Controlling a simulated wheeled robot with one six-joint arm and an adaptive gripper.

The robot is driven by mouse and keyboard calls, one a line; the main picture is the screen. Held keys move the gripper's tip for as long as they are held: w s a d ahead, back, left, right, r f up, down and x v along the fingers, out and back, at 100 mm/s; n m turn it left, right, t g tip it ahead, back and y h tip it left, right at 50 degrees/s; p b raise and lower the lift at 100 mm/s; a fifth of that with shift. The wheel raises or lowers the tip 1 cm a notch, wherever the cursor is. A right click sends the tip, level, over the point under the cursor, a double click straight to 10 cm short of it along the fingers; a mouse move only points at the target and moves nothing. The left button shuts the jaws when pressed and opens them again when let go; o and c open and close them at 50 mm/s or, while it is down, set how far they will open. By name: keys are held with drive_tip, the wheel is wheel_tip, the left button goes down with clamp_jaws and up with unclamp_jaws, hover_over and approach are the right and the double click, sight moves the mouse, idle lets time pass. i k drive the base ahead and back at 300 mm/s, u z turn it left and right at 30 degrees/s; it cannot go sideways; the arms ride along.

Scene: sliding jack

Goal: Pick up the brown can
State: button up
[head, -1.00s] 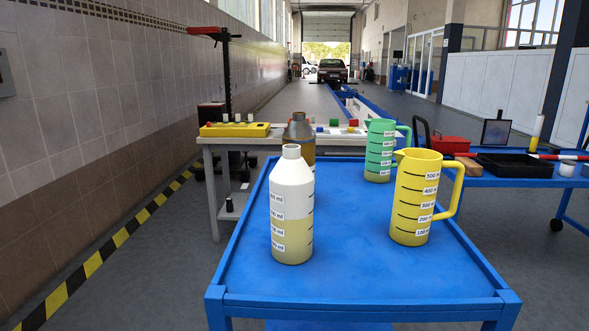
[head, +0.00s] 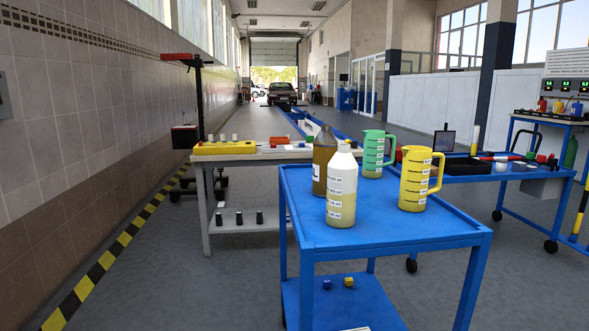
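A brown can (head: 321,158) with a narrow neck stands upright at the back left of the blue cart's top (head: 400,232). Its lower right side is hidden behind a white bottle (head: 342,186) with yellowish contents, which stands in front of it. A green measuring jug (head: 372,155) is to the can's right, near the back edge. A yellow measuring jug (head: 415,180) stands farther right. My gripper is not in view.
A grey table (head: 240,158) with a yellow tray (head: 223,148) stands behind and left of the cart. A blue bench (head: 483,178) is on the right. Small cubes (head: 348,281) lie on the cart's lower shelf. Floor is free left of the cart.

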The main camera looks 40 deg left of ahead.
sight(325, 145)
drive_tip(key=u, duration=1.05)
drive_tip(key=i, duration=0.15)
drive_tip(key=u, duration=0.1)
